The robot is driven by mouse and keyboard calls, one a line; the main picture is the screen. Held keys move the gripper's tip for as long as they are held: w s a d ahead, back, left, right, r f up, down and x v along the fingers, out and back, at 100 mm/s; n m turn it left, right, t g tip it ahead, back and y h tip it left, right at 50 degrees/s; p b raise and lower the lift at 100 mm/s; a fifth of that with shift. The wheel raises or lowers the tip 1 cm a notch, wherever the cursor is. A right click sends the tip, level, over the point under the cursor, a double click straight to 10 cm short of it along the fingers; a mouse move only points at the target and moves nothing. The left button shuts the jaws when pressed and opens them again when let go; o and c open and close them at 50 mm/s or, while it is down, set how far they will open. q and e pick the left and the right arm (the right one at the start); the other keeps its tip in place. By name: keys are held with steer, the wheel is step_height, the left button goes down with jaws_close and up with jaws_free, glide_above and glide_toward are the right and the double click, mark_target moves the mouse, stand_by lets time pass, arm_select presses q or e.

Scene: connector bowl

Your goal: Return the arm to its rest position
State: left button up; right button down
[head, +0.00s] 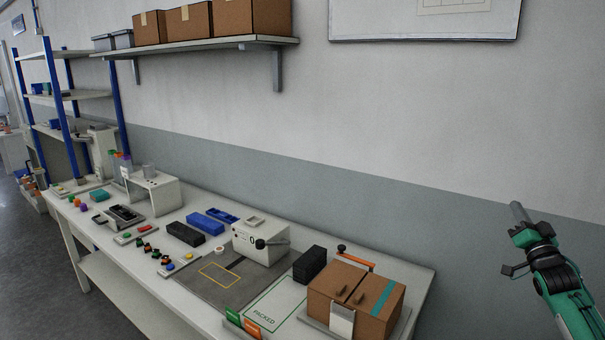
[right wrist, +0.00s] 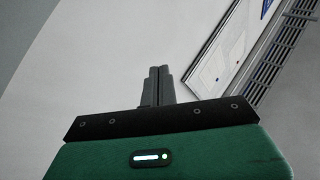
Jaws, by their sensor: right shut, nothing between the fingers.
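My right gripper (head: 517,212) is raised at the right of the head view, in front of the wall and to the right of the workbench (head: 422,284). Its fingers are together and hold nothing. In the right wrist view the two grey fingers (right wrist: 158,85) lie side by side, pointing up at the wall. The green and black right arm comes in from the lower right corner and touches nothing that I see. My left gripper is not in view.
A shelf (head: 200,47) with boxes and a framed board (head: 425,40) are on the wall. The space around the right gripper is clear.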

step_height(320, 180, down, 35)
steer(key=s+n+g+h, duration=0.3)
steer(key=n+g, duration=0.6)
steer(key=s+a+f+g, duration=0.1)
steer(key=s+a+f, duration=0.1)
steer(key=s+f, duration=0.35)
steer(key=s+a+f+g+y, duration=0.1)
steer(key=s+a+f, duration=0.15)
steer(key=f, duration=0.65)
steer(key=s+a+f+g, duration=0.15)
steer(key=s+f, duration=0.25)
steer(key=f, duration=0.4)
steer(key=s+a+f+m+g+y, duration=0.15)
steer(key=s+a+f, duration=0.35)
steer(key=s+f, duration=0.55)
steer(key=s+a+f+g, duration=0.3)
steer(key=s+a+f, duration=0.2)
steer(key=s+f, duration=0.55)
steer(key=s+a+f+g, duration=0.1)
steer(key=s+a, duration=0.3)
steer(key=s, duration=0.7)
steer(key=s+a+f+g, duration=0.2)
steer(key=s+a+f, duration=0.2)
steer(key=s, duration=0.7)
steer(key=s+a+f+g, duration=0.2)
steer(key=s+a, duration=0.3)
steer(key=s, duration=0.6)
steer(key=shift+f+y, duration=0.45)
steer(key=shift+f, duration=0.05)
